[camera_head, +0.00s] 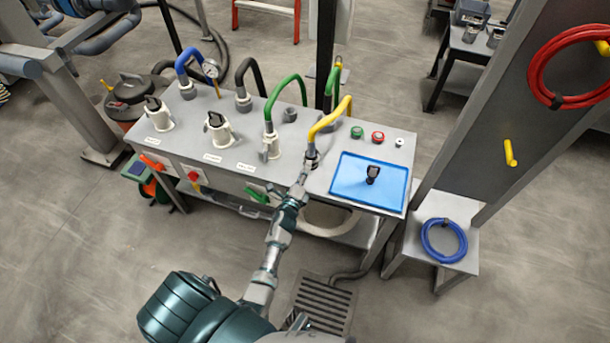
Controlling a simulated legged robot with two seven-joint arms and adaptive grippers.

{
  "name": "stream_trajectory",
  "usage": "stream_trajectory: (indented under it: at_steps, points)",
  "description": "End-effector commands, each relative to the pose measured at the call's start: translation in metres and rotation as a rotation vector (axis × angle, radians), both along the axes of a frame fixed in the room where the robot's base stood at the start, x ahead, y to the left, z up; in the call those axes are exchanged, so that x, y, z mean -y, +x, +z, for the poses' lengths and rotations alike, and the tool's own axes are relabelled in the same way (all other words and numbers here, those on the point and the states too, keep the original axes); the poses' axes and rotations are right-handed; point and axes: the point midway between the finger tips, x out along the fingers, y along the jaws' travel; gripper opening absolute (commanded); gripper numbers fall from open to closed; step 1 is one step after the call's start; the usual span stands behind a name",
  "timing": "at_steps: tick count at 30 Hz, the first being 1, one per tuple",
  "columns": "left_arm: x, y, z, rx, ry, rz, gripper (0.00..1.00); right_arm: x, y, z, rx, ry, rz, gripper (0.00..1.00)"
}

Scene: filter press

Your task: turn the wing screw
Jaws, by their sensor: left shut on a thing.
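My left arm reaches up from the bottom of the picture to the grey bench panel (265,190). Its gripper (307,168) is at the grey fitting (312,152) at the lower end of the yellow hose (331,118). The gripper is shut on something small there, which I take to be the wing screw. The fingers and the small size hide the screw's shape and angle. A similar grey fitting (269,148) stands under the green hose (287,84) to the left, apart from the gripper. My right gripper does not show.
A blue tray (345,190) with a small black item (372,174) lies right of the gripper. Green (357,132) and red (378,136) buttons sit behind it. White valves with black handles (217,124) stand left. A grey post (500,110) rises at right.

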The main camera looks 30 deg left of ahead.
Motion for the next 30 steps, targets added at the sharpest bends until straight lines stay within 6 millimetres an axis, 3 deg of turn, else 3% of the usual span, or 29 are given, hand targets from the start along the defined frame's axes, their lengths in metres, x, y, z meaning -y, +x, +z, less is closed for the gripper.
stream_trajectory:
  at_steps: [18, 30]
  points:
    - [0.004, 0.001, 0.000, -0.132, 0.568, -0.007, 0.13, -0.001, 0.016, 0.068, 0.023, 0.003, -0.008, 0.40]
    - [0.004, 0.001, 0.001, -0.203, 0.859, -0.007, 0.13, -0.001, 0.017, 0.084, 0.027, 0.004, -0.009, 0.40]
